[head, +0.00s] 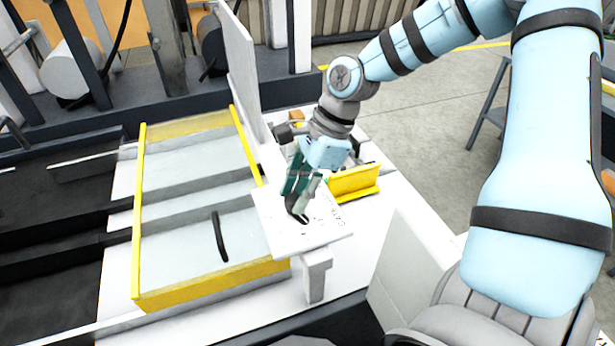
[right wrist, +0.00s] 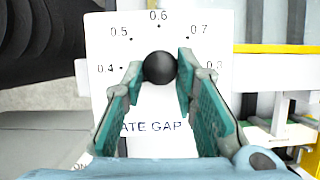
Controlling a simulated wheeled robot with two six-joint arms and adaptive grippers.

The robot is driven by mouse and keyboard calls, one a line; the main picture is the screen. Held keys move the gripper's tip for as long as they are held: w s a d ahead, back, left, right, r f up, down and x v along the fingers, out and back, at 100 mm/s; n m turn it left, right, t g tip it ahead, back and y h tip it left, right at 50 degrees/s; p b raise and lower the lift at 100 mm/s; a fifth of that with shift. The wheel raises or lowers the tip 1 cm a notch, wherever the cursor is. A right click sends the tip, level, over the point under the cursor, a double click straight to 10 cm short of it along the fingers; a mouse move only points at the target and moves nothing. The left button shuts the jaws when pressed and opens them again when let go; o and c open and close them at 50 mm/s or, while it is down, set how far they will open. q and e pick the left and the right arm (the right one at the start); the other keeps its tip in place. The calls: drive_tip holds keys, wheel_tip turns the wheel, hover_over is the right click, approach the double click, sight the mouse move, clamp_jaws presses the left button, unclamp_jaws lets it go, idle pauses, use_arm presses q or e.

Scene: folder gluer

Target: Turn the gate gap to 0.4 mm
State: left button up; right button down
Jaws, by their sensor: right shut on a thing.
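The white gate gap plate (head: 325,236) lies on a post beside the yellow-framed guard. In the right wrist view the plate (right wrist: 205,20) shows marks 0.4, 0.5, 0.6, 0.7 and a partly covered one at the right. The lettering "ATE GAP" shows below, with its first letter hidden. A round black knob (right wrist: 160,67) is at the plate's middle. My right gripper (head: 299,214) is shut on the knob, one teal finger on each side, as the right wrist view (right wrist: 158,80) also shows. I cannot make out a pointer or the knob's setting. My left gripper is not in view.
The clear guard with a yellow frame (head: 212,281) and black handle (head: 220,236) stands left of the plate. A yellow bracket (head: 355,182) is behind the plate to the right. A tall white panel (head: 240,70) stands at the back. Open floor shows at the right.

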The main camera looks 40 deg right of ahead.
drive_tip(key=shift+s+a+f, duration=0.1)
drive_tip(key=shift+s+f, duration=0.05)
drive_tip(key=shift+s, duration=0.05)
idle(0.3)
drive_tip(key=c, duration=1.3)
unclamp_jaws()
drive_tip(key=shift+a, duration=0.2)
drive_tip(key=shift+r, duration=0.2)
drive_tip(key=v, duration=1.2)
